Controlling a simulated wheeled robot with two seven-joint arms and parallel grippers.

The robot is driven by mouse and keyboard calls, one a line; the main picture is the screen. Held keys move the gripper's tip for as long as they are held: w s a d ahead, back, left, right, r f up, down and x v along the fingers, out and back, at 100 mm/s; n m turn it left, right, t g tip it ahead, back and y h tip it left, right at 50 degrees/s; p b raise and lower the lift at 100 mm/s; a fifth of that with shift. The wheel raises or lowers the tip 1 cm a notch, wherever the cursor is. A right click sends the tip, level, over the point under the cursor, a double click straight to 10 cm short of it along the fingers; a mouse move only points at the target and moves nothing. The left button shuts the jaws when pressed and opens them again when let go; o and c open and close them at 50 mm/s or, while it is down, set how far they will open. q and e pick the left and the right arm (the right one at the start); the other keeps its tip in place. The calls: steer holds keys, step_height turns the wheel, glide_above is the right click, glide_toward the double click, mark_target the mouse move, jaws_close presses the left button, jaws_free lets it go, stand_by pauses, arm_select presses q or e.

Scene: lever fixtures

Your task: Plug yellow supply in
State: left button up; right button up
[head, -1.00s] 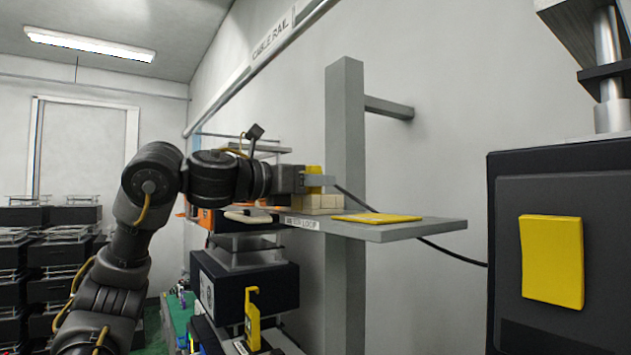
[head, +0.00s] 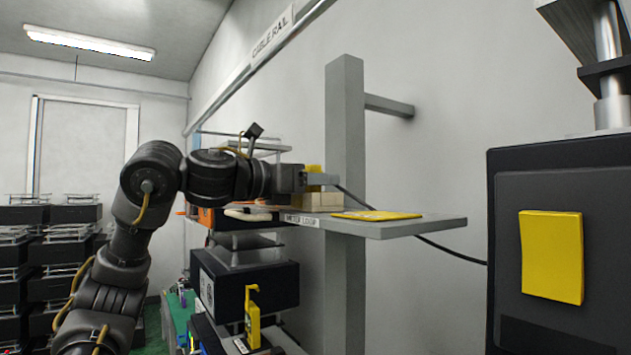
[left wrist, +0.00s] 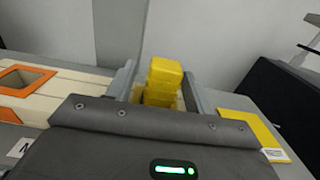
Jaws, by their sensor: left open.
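A yellow block-shaped plug (head: 314,169) stands at the back of a grey shelf (head: 415,231) labelled METER LOOP, by a pale block holder (head: 322,200). A black cable runs from there down to the right. My left gripper (head: 320,180) is at the plug. In the left wrist view the yellow plug (left wrist: 163,80) stands between the two grey fingers, which are open around it; whether either touches it I cannot tell. The plug's lower end is hidden behind the gripper body. My right gripper is not in view.
A flat yellow plate (head: 376,216) lies on the shelf right of the holder. An orange-rimmed socket (left wrist: 22,80) sits at left in the wrist view. A grey post (head: 346,130) rises behind the shelf. A dark cabinet (head: 560,325) with a yellow panel (head: 551,257) stands at right.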

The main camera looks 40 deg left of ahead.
arm_select(q)
steer(key=shift+s+a+f, duration=0.1)
steer(key=shift+s+a, duration=0.05)
steer(key=shift+s, duration=0.3)
steer(key=b+v, duration=0.2)
steer(key=v, duration=0.3)
steer(key=shift+b, duration=0.3)
steer(key=v, duration=0.4)
steer(key=shift+s+a, duration=0.15)
steer(key=shift+s, duration=0.25)
